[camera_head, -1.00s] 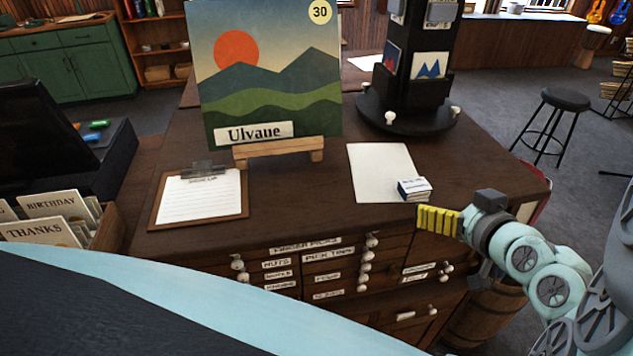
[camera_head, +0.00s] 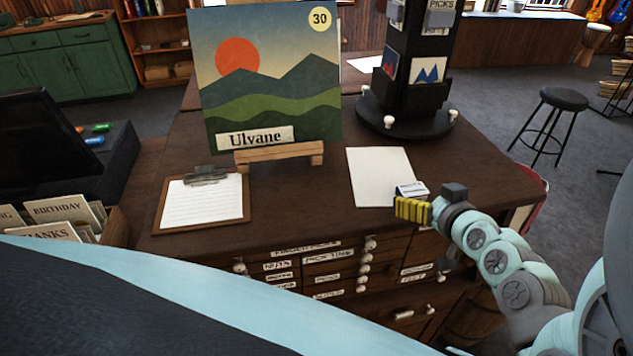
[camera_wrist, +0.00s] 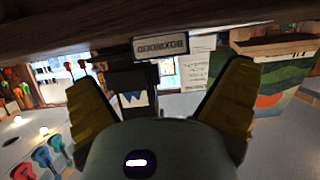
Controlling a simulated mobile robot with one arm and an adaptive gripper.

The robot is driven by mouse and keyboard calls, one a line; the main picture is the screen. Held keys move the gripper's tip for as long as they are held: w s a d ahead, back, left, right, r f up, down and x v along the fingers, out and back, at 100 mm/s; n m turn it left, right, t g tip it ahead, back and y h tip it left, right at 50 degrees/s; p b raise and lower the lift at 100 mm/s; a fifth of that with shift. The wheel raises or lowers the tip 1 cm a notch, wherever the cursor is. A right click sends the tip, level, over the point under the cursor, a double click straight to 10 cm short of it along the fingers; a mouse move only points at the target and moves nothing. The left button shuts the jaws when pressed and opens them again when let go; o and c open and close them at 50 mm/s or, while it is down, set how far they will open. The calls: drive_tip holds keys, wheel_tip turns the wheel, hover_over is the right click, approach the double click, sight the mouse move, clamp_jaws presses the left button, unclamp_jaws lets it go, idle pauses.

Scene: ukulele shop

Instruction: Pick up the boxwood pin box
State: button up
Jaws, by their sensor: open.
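The boxwood pin box (camera_head: 411,188) is a small white box with a dark label. It sits at the near right corner of a white sheet (camera_head: 380,172) on the wooden counter. My gripper (camera_head: 411,208), with yellow fingers, is just in front of it and hides its lower part. In the wrist view, which is upside down, the box (camera_wrist: 160,46) shows its lettered face ahead, between the two spread yellow fingers. My gripper (camera_wrist: 162,75) is open and empty, with a gap to the box.
The black rotating display (camera_head: 407,112) stands behind the sheet. A landscape picture (camera_head: 265,90) on a wooden easel (camera_head: 279,154) and a clipboard (camera_head: 203,203) are to the left. The counter's front edge and drawers (camera_head: 330,265) lie below my gripper.

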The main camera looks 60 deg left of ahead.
sight(417, 195)
drive_tip(key=shift+s+f+p+x, duration=0.1)
drive_tip(key=shift+p+x, duration=0.15)
drive_tip(key=shift+x, duration=0.85)
drive_tip(key=shift+s+f+p+x, duration=0.1)
drive_tip(key=shift+p+x, duration=0.1)
drive_tip(key=shift+x, duration=0.9)
drive_tip(key=c, duration=1.1)
